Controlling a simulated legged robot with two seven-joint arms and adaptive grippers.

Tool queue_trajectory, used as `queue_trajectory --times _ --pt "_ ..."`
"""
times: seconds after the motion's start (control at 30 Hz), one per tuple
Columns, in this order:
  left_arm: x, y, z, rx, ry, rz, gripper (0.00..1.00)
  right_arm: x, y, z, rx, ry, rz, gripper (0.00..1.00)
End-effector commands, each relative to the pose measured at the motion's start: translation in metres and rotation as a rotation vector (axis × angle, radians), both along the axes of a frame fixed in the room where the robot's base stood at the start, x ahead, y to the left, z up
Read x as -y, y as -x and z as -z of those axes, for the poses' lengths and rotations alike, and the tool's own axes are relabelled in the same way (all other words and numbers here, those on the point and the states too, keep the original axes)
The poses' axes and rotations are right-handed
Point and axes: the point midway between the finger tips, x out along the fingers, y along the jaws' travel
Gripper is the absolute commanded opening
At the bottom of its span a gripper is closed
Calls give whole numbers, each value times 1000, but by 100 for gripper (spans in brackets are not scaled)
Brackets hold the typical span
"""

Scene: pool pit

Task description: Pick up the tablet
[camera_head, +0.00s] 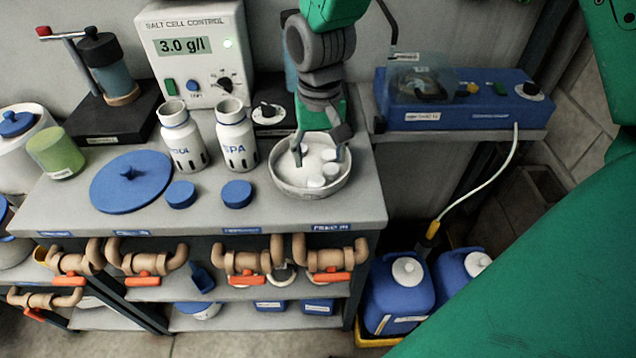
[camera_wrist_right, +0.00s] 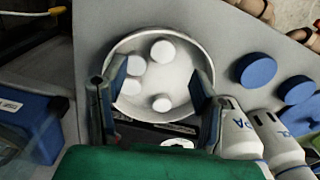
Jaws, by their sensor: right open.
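Several white round tablets (camera_head: 331,170) lie in a shallow white bowl (camera_head: 284,182) at the right end of the bench. The wrist view shows nothing held between the fingers (camera_wrist_right: 157,80). How far the fingertips are above the tablets is hard to tell. My left gripper is not in view.
Two open white bottles (camera_head: 236,140) stand left of the bowl, with blue caps (camera_head: 236,194) before them. A salt cell control box (camera_head: 195,50) stands behind. A blue device (camera_head: 460,105) sits on the right shelf. Pipes with orange-handled valves (camera_head: 333,277) run below the bench edge.

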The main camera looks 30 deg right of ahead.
Motion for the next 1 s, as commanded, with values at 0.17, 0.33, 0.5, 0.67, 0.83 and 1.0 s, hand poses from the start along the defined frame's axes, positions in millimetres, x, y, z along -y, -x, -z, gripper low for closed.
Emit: queue_trajectory --times 0.17,0.33,0.5,0.67,0.83,1.0 --pt "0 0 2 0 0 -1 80 -1 0 21 1 0 0 55" --pt "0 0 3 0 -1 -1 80 1 -1 34 -1 -4 2 55" --pt "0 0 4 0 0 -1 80 5 -7 61 -1 -5 2 55" --pt "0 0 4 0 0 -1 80 3 -7 76 2 -4 2 55" --pt "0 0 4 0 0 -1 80 3 -7 77 3 -2 2 55" --pt "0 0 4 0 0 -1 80 2 -7 76 3 -2 2 23"
